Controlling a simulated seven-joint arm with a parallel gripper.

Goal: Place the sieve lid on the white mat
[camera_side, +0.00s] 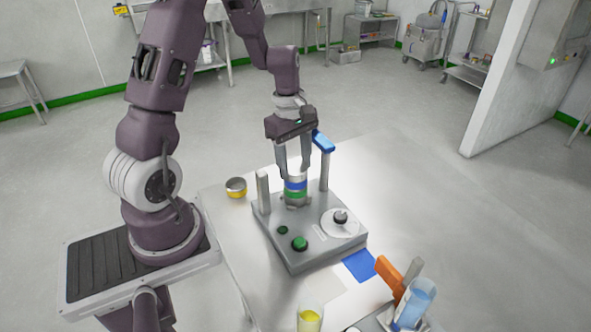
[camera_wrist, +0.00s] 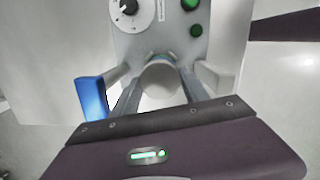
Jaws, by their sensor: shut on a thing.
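The sieve lid (camera_wrist: 160,80) is a pale round disc between the fingers of my gripper (camera_wrist: 158,86) in the wrist view. In the side view my gripper (camera_side: 294,172) points straight down over the sieve stack (camera_side: 295,192), which has blue and green bands. The fingers are shut on the lid at the top of the stack; I cannot tell whether it still touches the sieve below. The white mat (camera_side: 352,298) seems to be the faint pale patch on the table in front of the shaker, beside a blue mat (camera_side: 360,265).
The grey shaker base (camera_side: 290,257) carries a dial, green buttons and two posts; a blue clamp piece (camera_side: 323,141) tops the taller post, close to my gripper. A yellow-filled beaker (camera_side: 309,320) and a blue-filled container (camera_side: 415,303) stand in front.

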